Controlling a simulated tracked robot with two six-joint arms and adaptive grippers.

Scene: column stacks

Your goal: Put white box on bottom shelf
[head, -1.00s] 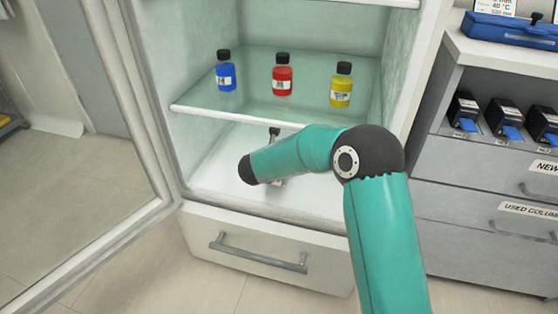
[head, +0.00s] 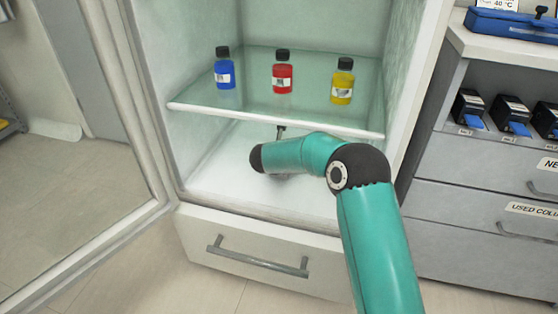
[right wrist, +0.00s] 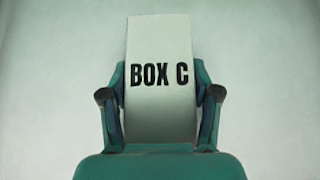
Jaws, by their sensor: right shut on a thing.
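The white box (right wrist: 160,55), marked "BOX C", stands between the fingers of my right gripper (right wrist: 160,100) in the right wrist view. The gripper is shut on it, one finger on each side. In the head view my teal right arm reaches into the open fridge, below the glass shelf. The bottom shelf (head: 215,180) is the white floor of the fridge. The arm hides the box in the head view, and I cannot tell whether the box touches the floor. My left gripper is not in view.
A blue bottle (head: 224,72), a red bottle (head: 282,75) and a yellow bottle (head: 342,85) stand on the glass shelf (head: 260,114) above my arm. The open fridge door (head: 75,140) is at left. A drawer (head: 255,258) lies below. The floor's left part is clear.

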